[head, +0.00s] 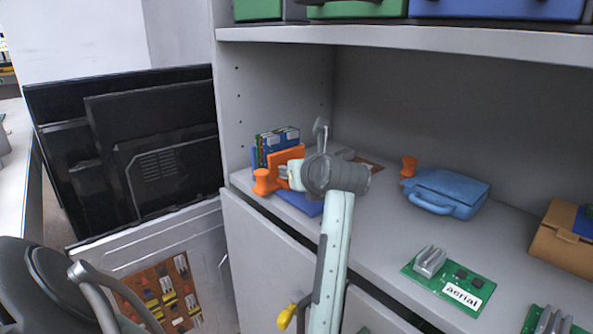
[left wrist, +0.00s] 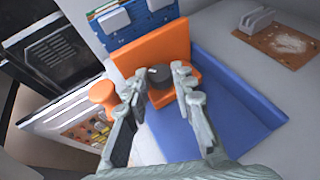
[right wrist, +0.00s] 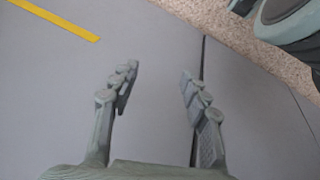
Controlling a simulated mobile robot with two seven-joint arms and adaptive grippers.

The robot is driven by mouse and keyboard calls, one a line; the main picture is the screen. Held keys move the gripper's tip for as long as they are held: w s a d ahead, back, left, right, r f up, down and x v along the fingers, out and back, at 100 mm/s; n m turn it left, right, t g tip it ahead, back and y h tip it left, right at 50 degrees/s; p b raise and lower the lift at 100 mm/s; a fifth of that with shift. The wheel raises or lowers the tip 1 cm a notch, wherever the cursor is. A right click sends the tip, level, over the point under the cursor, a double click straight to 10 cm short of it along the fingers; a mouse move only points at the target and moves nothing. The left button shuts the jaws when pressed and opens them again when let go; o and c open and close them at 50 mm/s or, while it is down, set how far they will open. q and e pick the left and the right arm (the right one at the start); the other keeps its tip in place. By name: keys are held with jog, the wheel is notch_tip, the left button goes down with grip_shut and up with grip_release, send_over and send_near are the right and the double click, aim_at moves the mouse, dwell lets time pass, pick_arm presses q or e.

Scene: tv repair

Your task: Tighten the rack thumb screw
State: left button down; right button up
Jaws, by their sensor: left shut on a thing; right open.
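The rack has an orange upright (left wrist: 158,48) and a blue base (left wrist: 232,115); it stands on the shelf and also shows in the head view (head: 287,154). A dark round knob (left wrist: 158,76), which looks like the thumb screw, sits at the orange part. My left gripper (left wrist: 160,82) is shut on this knob, one finger on each side. In the head view the left gripper (head: 284,173) reaches the rack, and my wrist hides part of it. My right gripper (right wrist: 155,85) is open and empty, before a plain grey surface.
An orange knob-shaped piece (head: 263,182) stands left of the rack, and another (head: 409,166) beside a blue case (head: 446,192). A green board labelled aerial (head: 450,284) lies on the shelf (head: 385,235). Dark TV panels (head: 150,150) lean left of the cabinet.

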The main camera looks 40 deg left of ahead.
pick_arm(q)
jog(key=c, duration=1.3)
grip_release()
jog(key=shift+o, duration=0.2)
notch_tip(320, 180, up, 10)
